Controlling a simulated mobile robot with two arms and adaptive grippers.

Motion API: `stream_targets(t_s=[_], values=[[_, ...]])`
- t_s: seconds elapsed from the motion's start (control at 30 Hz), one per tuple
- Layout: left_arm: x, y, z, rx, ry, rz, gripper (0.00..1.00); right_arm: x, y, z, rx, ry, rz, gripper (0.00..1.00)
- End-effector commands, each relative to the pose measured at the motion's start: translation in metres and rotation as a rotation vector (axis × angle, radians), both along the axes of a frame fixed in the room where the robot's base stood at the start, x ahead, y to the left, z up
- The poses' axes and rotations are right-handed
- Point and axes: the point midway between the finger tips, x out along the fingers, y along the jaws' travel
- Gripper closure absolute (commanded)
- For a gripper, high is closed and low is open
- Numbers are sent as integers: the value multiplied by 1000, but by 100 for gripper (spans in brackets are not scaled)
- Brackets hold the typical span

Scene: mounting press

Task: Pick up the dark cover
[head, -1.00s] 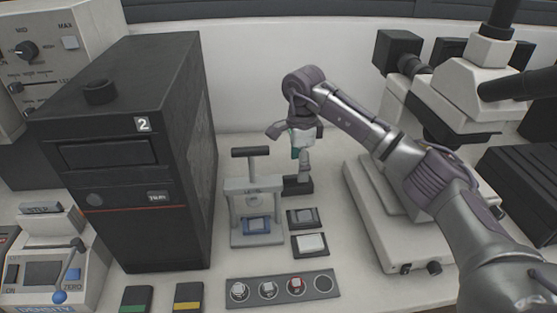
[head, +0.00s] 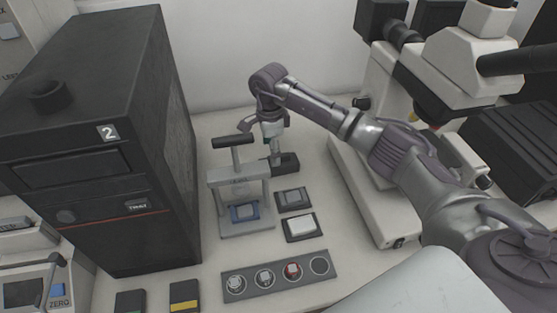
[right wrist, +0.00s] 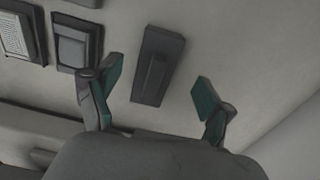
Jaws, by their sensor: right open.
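A dark block with a raised upright rib (head: 287,163) stands behind the small trays. In the right wrist view the same block (right wrist: 148,88) lies between and beyond my fingertips. A dark tray holds a dark grey flat piece (head: 293,197), also at the upper left of the right wrist view (right wrist: 73,50). I cannot tell for certain which of these two is the dark cover. My right gripper (head: 273,136) is open and empty, pointing down above the ribbed block; its teal fingers (right wrist: 158,76) are spread either side of it, not touching. My left gripper is out of view.
A small press (head: 240,185) with a blue piece stands left of the trays. A tray with a white piece (head: 301,226) is in front. A strip with round wells (head: 278,273) lies nearer. A black machine (head: 100,140) and a microscope (head: 360,190) flank this area.

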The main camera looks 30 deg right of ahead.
Motion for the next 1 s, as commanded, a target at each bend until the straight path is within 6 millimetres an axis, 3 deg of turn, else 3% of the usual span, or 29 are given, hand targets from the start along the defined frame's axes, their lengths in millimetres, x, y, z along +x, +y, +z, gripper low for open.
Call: stream_targets(t_s=[0.23,0.4,0.67,1.0], values=[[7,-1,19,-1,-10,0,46,-4,-2,-27,1,5,-2,19],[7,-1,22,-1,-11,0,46,-3,-2,-49,1,2,-1,19],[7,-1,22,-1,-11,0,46,-2,-3,-53,0,0,1,19],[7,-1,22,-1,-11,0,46,-2,-3,-53,0,0,0,74]])
